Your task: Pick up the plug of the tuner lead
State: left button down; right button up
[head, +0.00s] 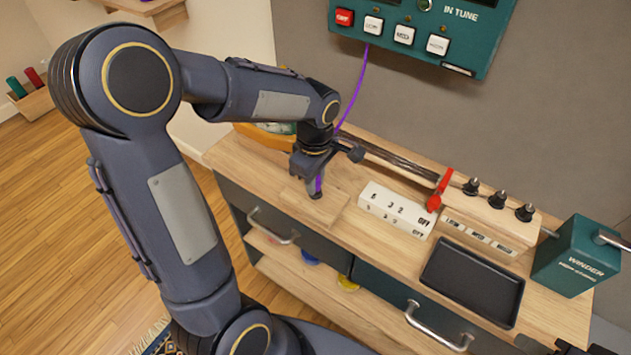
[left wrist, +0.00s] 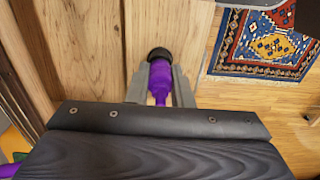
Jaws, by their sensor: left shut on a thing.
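The purple plug (left wrist: 159,75) of the tuner lead has a black end and sits between the fingers of my left gripper (left wrist: 160,88) in the left wrist view. My left gripper (head: 317,190) is shut on it, low over the left part of the wooden bench top (head: 350,215). In the head view a bit of purple shows between the fingers. The purple lead (head: 352,100) runs up from behind my arm to the green tuner (head: 415,30) on the wall. I cannot tell whether the plug touches the bench.
A white block with numbers and OFF (head: 396,210) stands right of my gripper. Beyond are a red lever (head: 440,190), black knobs (head: 498,198), a black tray (head: 472,282) and a green winder (head: 580,257). Drawers with metal handles (head: 273,226) are below.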

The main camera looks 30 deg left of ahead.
pick_arm(q)
jog(key=shift+r, duration=0.15)
jog(key=shift+r, duration=0.3)
notch_tip(320, 180, up, 2)
jog(key=shift+r, duration=0.1)
jog(key=s+a+r+p, duration=0.3)
jog(key=s+r, duration=1)
jog(key=shift+s, duration=0.35)
